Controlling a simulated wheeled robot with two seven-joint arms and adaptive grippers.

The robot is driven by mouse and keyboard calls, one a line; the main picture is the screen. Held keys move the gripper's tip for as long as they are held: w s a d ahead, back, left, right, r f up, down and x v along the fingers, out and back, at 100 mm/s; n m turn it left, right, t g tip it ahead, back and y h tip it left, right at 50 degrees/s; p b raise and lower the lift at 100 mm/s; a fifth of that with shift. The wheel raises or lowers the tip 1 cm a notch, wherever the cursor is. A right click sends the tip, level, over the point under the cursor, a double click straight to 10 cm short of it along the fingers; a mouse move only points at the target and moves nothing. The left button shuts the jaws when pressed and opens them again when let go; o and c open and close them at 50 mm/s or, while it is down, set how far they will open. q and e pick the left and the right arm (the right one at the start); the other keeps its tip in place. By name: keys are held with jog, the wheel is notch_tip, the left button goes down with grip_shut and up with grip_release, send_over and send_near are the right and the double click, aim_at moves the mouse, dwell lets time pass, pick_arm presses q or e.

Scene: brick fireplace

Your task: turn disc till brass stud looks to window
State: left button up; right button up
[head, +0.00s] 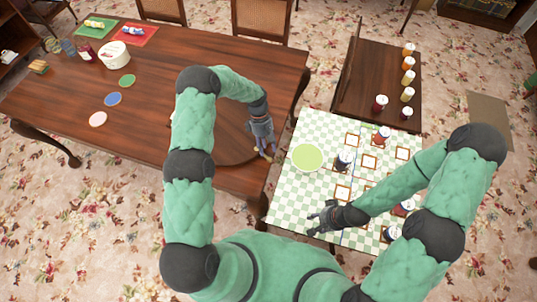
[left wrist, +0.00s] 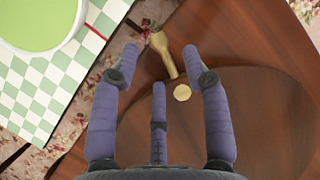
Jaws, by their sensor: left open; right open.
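The dark wooden disc (head: 232,142) lies on the brown table, partly hidden by my left arm; its curved edge also shows in the left wrist view (left wrist: 265,105). A small round brass stud (left wrist: 182,92) sits near that edge. A brass handle-like piece (left wrist: 162,52) lies just beyond the stud, toward the table edge. My left gripper (head: 265,149) is over the disc's right side, its fingers open around the stud area in the left wrist view (left wrist: 165,72), with nothing visibly held. My right gripper (head: 315,222) is open and empty above the checked cloth. No window is visible.
The checked cloth (head: 285,195) bears a green round plate (head: 307,158), several jars and square frames. A side table (head: 375,75) holds several bottles. A white tub (head: 113,53) and coloured round mats (head: 112,99) are on the brown table's left part.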

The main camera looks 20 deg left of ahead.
aim_at(268, 157)
pick_arm(q)
jog(key=shift+x, duration=2.4)
grip_shut()
